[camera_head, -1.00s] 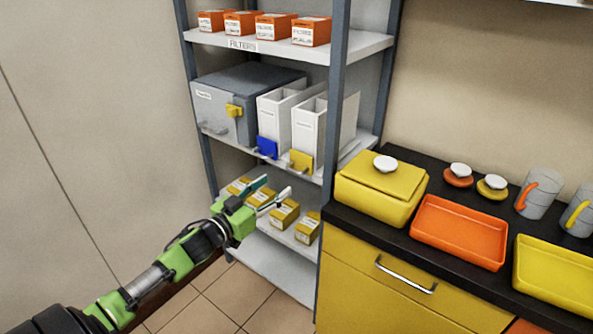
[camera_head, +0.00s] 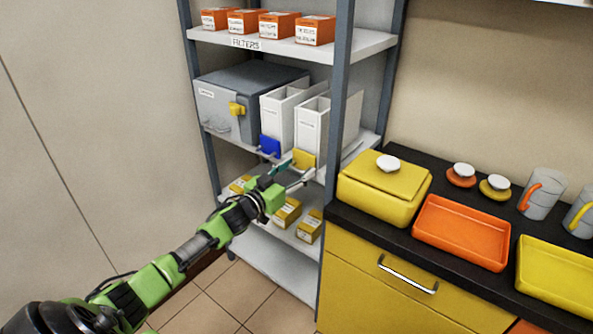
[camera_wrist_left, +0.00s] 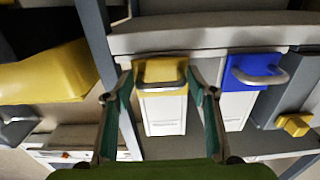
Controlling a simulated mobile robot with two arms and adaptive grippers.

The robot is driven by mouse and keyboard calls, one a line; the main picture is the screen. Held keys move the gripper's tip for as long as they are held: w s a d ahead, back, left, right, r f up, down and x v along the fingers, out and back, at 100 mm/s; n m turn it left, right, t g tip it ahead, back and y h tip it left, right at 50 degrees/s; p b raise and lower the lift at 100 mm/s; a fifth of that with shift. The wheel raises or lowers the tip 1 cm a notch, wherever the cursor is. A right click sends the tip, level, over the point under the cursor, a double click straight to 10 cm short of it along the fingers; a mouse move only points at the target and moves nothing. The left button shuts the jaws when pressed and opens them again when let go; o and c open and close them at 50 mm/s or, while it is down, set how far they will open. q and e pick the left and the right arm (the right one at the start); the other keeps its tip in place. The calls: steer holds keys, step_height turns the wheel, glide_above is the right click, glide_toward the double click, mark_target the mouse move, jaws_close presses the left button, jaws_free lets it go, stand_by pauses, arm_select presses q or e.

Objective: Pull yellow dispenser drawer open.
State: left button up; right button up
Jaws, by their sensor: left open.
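The yellow dispenser drawer (camera_head: 304,160) is the yellow front low on the right-hand white dispenser (camera_head: 311,126), on the middle shelf. In the left wrist view, which is upside down, the yellow drawer (camera_wrist_left: 160,70) has a pale handle (camera_wrist_left: 162,86) sticking out. My left gripper (camera_head: 296,170) is open, just in front of and slightly below the drawer in the head view. In the wrist view its fingers (camera_wrist_left: 158,92) stand on either side of the drawer front and handle, with nothing clearly gripped. The drawer looks closed. My right gripper is out of view.
A blue drawer (camera_head: 270,145) on the neighbouring dispenser is close by. A grey box (camera_head: 245,95) with a yellow latch stands left. A shelf post (camera_head: 338,110) and a yellow lidded container (camera_head: 380,195) are on the right. Small yellow boxes (camera_head: 309,226) sit below.

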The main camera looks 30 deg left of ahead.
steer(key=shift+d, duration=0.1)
arm_select(q)
steer(key=shift+c, duration=1.2)
steer(key=c, duration=1)
steer(key=s+p, duration=0.1)
steer(key=s, duration=0.2)
steer(key=s+p, duration=0.2)
steer(key=s, duration=0.2)
steer(key=s+p, duration=0.2)
steer(key=s, duration=0.2)
steer(key=shift+a+f, duration=0.1)
steer(key=shift+a, duration=0.25)
steer(key=o, duration=1.2)
steer(key=shift+o, duration=0.2)
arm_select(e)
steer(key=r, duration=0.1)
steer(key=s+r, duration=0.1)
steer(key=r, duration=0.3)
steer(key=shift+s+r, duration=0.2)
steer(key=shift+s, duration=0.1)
